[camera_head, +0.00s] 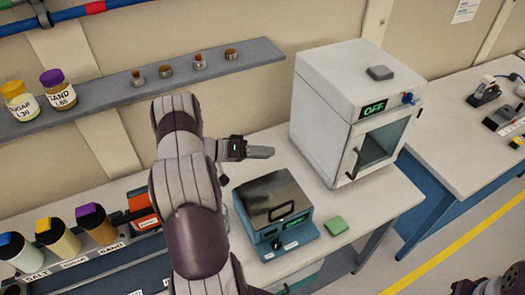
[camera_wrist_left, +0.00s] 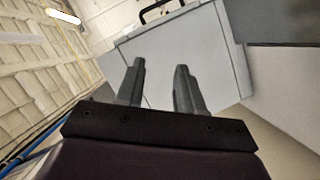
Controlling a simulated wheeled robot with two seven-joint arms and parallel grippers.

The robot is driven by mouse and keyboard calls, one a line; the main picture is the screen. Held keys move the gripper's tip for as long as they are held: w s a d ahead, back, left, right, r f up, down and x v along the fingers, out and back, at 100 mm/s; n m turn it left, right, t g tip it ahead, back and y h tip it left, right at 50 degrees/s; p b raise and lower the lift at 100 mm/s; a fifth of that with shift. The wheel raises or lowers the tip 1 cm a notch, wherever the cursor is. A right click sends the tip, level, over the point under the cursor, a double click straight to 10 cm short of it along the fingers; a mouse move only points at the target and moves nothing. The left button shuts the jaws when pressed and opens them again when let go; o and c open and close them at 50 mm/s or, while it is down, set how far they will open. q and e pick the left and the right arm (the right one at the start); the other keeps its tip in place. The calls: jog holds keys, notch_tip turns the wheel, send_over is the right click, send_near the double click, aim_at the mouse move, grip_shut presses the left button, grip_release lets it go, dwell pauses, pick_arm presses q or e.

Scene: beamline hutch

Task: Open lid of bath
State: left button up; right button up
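The bath (camera_head: 262,238) is a small blue box on the bench, with knobs and a green display on its front. Its dark metallic lid (camera_head: 268,190) is down and has a black bar handle (camera_head: 282,212). My left gripper (camera_head: 268,152) is above and behind the bath, pointing right towards the white oven, and does not touch the lid. In the left wrist view its two fingers (camera_wrist_left: 160,85) stand apart with nothing between them. Only part of my right arm shows at the lower right edge; its fingertips are out of view.
A white oven (camera_head: 335,95) reading OFF stands right of the bath; it appears to fill the left wrist view (camera_wrist_left: 210,50). A wall shelf (camera_head: 110,92) holds small jars. Labelled bottles (camera_head: 57,238) stand at left.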

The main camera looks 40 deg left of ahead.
pick_arm(q)
grip_shut()
dwell(1.2)
grip_release()
jog(key=b+v, duration=0.5)
jog(key=v, duration=0.7)
jog(key=shift+s+a, duration=0.25)
jog(key=shift+s, duration=0.05)
